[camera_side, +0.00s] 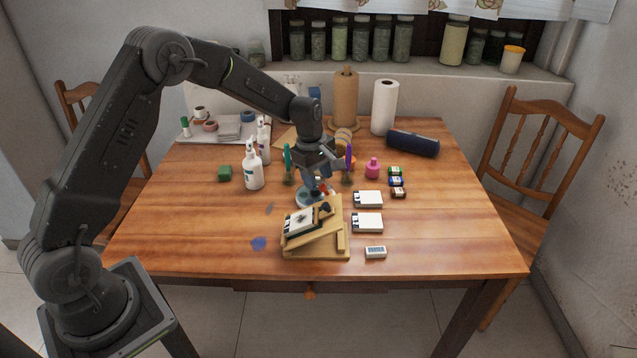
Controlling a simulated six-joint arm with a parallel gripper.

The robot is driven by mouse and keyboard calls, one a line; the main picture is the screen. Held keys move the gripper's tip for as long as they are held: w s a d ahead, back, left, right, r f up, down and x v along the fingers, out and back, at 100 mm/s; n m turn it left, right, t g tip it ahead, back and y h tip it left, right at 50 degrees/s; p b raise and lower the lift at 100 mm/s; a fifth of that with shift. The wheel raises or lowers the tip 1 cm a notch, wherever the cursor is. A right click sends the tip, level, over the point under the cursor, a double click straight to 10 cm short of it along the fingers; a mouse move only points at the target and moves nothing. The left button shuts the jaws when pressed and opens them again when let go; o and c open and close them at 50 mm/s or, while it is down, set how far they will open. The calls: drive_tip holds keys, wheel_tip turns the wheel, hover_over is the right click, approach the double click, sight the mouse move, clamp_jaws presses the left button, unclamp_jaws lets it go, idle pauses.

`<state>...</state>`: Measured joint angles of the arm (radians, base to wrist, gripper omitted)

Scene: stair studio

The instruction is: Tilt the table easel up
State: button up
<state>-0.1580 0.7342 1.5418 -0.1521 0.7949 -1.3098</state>
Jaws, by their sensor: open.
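The table easel (342,243) is a small pale wooden frame near the front middle of the table. Its board carries a small white canvas (299,222) with a dark motif and looks low and slanted; I cannot tell its exact angle. My gripper (322,184) points down just behind the easel's far edge, over a pale blue-grey round dish (305,196). It is open, and I see nothing between its fingers. The fingertips are small and partly mixed with the things behind them, so I cannot tell whether they touch anything.
Small white canvases (367,223) and an eraser-like block (375,252) lie right of the easel. An upright teal item (288,160) and a purple one (349,158) flank my gripper. White bottles (253,170) stand left; a pink bottle (373,168) stands right. The table's front corners are clear.

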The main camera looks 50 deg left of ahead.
wheel_tip(320, 180, up, 11)
drive_tip(key=s+a, duration=0.1)
idle(0.4)
drive_tip(key=s+d+r+m+t, duration=0.1)
drive_tip(key=s+d+r+m, duration=0.25)
drive_tip(key=s+r, duration=0.35)
drive_tip(key=s+d+r+m+t, duration=0.1)
drive_tip(key=s+d+m, duration=0.1)
drive_tip(key=s+m, duration=0.5)
drive_tip(key=s+d+r+m+t+y, duration=0.1)
drive_tip(key=s+m, duration=0.6)
drive_tip(key=s, duration=0.9)
drive_tip(key=shift+s+d+r+t, duration=0.25)
drive_tip(key=shift+d+t, duration=0.2)
drive_tip(key=shift+t, duration=0.25)
drive_tip(key=shift+m, duration=0.25)
